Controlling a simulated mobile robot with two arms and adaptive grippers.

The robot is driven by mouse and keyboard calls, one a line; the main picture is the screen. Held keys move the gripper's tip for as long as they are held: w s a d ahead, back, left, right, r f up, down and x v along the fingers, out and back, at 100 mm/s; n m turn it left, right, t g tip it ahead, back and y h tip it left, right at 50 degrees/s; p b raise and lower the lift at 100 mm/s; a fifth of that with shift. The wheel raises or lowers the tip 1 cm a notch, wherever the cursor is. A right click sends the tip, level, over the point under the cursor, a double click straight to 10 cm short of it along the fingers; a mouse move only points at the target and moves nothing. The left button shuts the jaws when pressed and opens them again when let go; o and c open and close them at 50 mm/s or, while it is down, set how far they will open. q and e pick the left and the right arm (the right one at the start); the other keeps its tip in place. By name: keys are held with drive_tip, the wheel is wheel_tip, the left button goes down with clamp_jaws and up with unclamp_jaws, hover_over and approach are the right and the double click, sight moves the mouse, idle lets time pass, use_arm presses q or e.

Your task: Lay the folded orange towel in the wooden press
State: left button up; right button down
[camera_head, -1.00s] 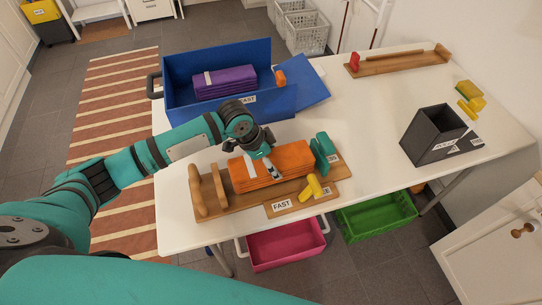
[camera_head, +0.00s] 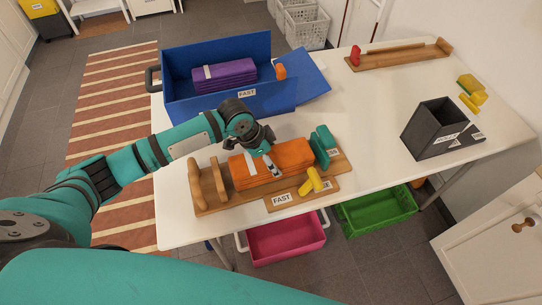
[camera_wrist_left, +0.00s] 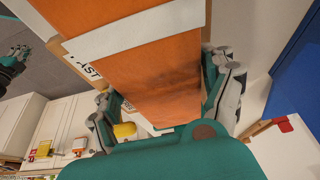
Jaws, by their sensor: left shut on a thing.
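The folded orange towel (camera_head: 283,158) has a white band and lies in the wooden press (camera_head: 209,209), between its upright wooden plates (camera_head: 211,185) on the left and a green block (camera_head: 322,146) on the right. Whether it rests fully on the board is hard to tell. My left gripper (camera_head: 270,166) is over the towel and shut on it. In the left wrist view the towel (camera_wrist_left: 150,70) fills the space between the fingers, one on each side.
A blue box (camera_head: 190,110) with a folded purple towel (camera_head: 224,77) stands behind. Yellow pieces (camera_head: 311,182) and a "FAST" label lie at the press's front. A dark grey box (camera_head: 432,130) stands to the right. The table's middle right is clear.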

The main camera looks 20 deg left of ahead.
use_arm(q)
drive_tip(key=shift+f, duration=0.1)
drive_tip(key=o, duration=1.2)
drive_tip(key=shift+o, duration=0.2)
drive_tip(key=v, duration=1.2)
use_arm(e)
drive_tip(key=shift+d, duration=0.1)
